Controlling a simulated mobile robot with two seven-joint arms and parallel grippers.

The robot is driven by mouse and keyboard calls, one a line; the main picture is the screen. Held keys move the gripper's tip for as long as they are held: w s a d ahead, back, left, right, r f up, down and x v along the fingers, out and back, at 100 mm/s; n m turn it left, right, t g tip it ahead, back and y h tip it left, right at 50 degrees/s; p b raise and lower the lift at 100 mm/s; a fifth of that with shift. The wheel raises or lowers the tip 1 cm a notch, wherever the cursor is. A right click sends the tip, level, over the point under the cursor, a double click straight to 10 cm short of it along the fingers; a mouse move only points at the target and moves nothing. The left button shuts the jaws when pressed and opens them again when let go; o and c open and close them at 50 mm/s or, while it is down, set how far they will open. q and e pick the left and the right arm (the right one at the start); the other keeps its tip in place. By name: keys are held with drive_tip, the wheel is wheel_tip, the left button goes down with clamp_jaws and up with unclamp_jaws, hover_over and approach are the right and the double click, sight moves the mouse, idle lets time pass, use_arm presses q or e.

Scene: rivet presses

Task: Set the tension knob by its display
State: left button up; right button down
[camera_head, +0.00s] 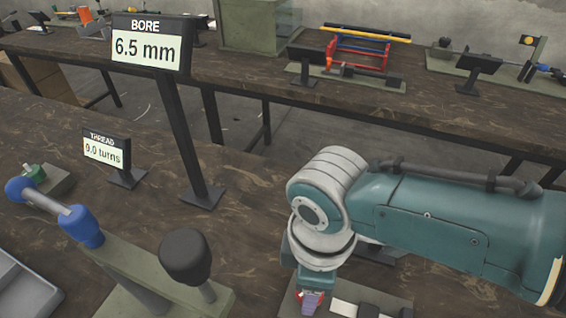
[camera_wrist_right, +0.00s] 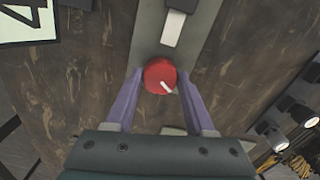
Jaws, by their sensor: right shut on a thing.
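The red knob (camera_wrist_right: 160,75) sits on a grey-green base plate (camera_wrist_right: 150,45) in the wrist view, with a white pointer mark toward its lower right. My right gripper (camera_wrist_right: 159,78) has its purple fingers on both sides of the knob, shut on it. In the head view the gripper (camera_head: 311,301) is at the bottom, and my arm and wrist hide most of the knob. A display (camera_wrist_right: 28,22) is cut off at the top left of the wrist view; a partial sideways digit like a 4 shows, and its full reading is not visible. My left gripper is not in view.
A BORE display (camera_head: 147,47) reads 6.5 mm, and a THREAD display (camera_head: 105,150) reads 9.0 turns. A black ball-topped lever (camera_head: 186,257) and a blue-ended handle (camera_head: 80,226) stand left of my arm. A grey tray (camera_head: 22,284) lies at lower left.

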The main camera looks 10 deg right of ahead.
drive_tip(key=m+p, duration=0.1)
drive_tip(key=m, duration=0.4)
drive_tip(key=shift+r+m, duration=0.1)
drive_tip(key=shift+m, duration=0.3)
drive_tip(key=m+p, duration=0.1)
drive_tip(key=m, duration=0.4)
idle(0.4)
drive_tip(key=shift+c, duration=1.3)
unclamp_jaws()
wheel_tip(320, 180, up, 9)
drive_tip(key=p, duration=0.6)
drive_tip(key=shift+f, duration=0.2)
drive_tip(key=shift+r, duration=0.6)
